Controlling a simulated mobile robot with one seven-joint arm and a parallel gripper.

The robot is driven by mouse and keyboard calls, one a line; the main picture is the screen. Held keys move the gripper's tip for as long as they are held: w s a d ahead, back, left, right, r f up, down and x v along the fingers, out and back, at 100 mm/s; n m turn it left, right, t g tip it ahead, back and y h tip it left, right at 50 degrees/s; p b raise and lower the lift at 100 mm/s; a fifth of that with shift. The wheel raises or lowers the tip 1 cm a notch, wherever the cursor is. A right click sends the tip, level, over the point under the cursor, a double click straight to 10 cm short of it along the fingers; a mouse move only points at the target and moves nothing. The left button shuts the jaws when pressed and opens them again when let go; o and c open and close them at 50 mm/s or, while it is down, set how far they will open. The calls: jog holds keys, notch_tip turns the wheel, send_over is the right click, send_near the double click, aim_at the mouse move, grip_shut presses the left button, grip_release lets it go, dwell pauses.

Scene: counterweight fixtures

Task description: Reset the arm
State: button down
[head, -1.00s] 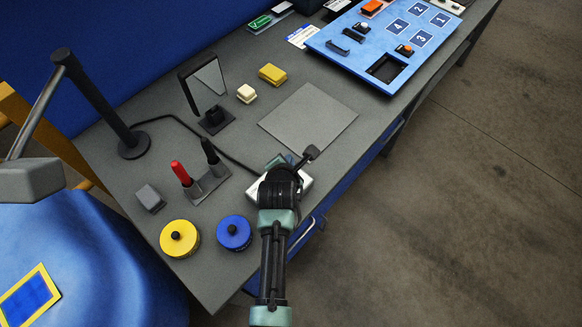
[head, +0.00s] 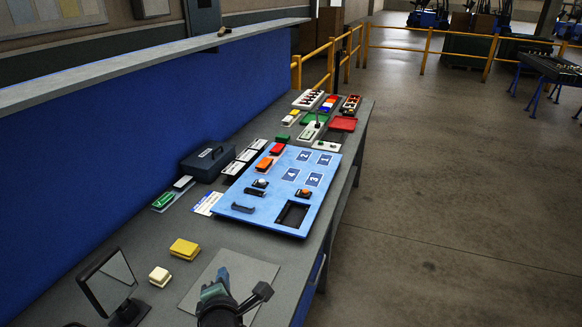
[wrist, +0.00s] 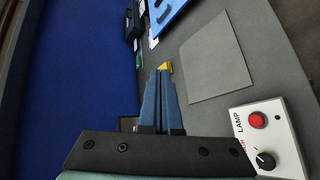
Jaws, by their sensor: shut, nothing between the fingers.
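My gripper (head: 222,278) shows at the bottom of the head view, in front of the grey mat (head: 189,299) on the bench. In the wrist view, my gripper (wrist: 161,78) has its two blue fingers together, with nothing between them. The fingers point along the bench. A yellow block (wrist: 166,66) shows just past the fingertips, apart from them as far as I can tell. The rest of my arm is mostly cut off by the lower edge of the head view.
A white lamp box (wrist: 284,146) with a red button and black knob sits at right in the wrist view. A mirror stand (head: 108,285), yellow block (head: 184,249), cream block (head: 159,276) and blue board (head: 262,217) stand on the bench. Open floor lies right.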

jog(key=d+r+m+t+b, duration=0.15)
jog(key=r+m, duration=0.25)
jog(key=r, duration=0.5)
jog(key=d+r+m+t+b, duration=0.1)
jog(key=d+r+m+t, duration=0.2)
jog(key=r, duration=0.5)
jog(key=d+r+m+t+b, duration=0.1)
jog(key=d+r+m+t, duration=0.2)
jog(key=r, duration=0.6)
jog(key=s+d+r+m+t+h+b, duration=0.1)
jog(key=s+d+r+m+t, duration=0.2)
jog(key=s+r+m, duration=0.4)
jog(key=s+d+r+m+t+h+b, duration=0.1)
jog(key=s+d+r+m+t+b, duration=0.1)
jog(key=s+d+r+m+t, duration=0.2)
jog(key=s+r+m, duration=0.3)
jog(key=s+r, duration=0.4)
jog(key=r, duration=0.3)
jog(key=shift+r+h, duration=0.15)
jog(key=shift+h, duration=0.25)
jog(key=shift+s+t, duration=0.1)
jog(key=shift+t, duration=0.15)
